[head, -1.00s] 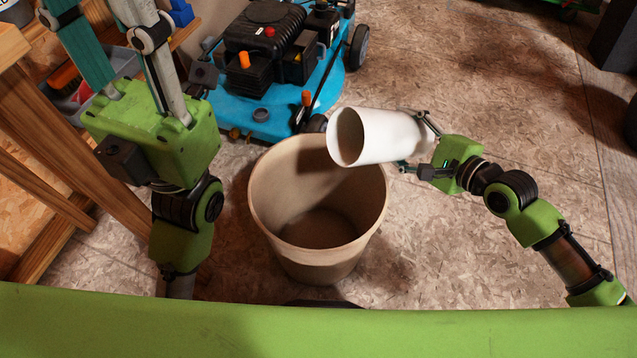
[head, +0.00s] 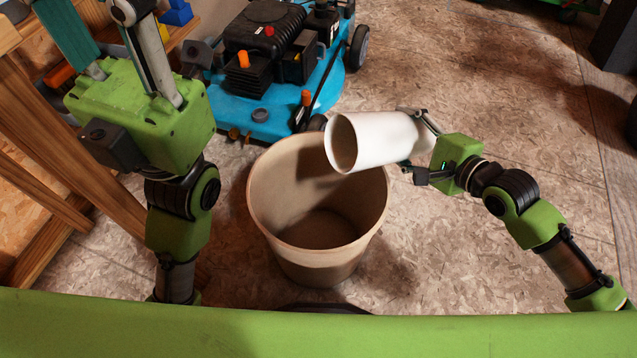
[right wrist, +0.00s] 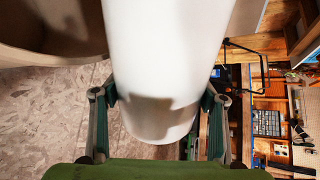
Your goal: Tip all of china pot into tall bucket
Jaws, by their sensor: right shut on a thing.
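The white china pot (head: 385,138) lies tipped on its side in the head view, its mouth facing left and slightly down over the right part of the tall bucket. My right gripper (head: 410,140) is shut on the pot's sides near its base; the right wrist view also shows the pot (right wrist: 165,60) between both fingers. The tan tall bucket (head: 318,262) stands upright on the floor, and its wall shows in the right wrist view (right wrist: 50,52). No contents are visible in the pot's shaded mouth or in the bucket. My left gripper (head: 98,18) is open and empty, its fingertips cut off.
A blue mower (head: 262,110) with a black engine stands just behind the bucket. A wooden bench (head: 105,170) is at the left, behind my left arm. The floor (head: 480,95) right of the mower is clear.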

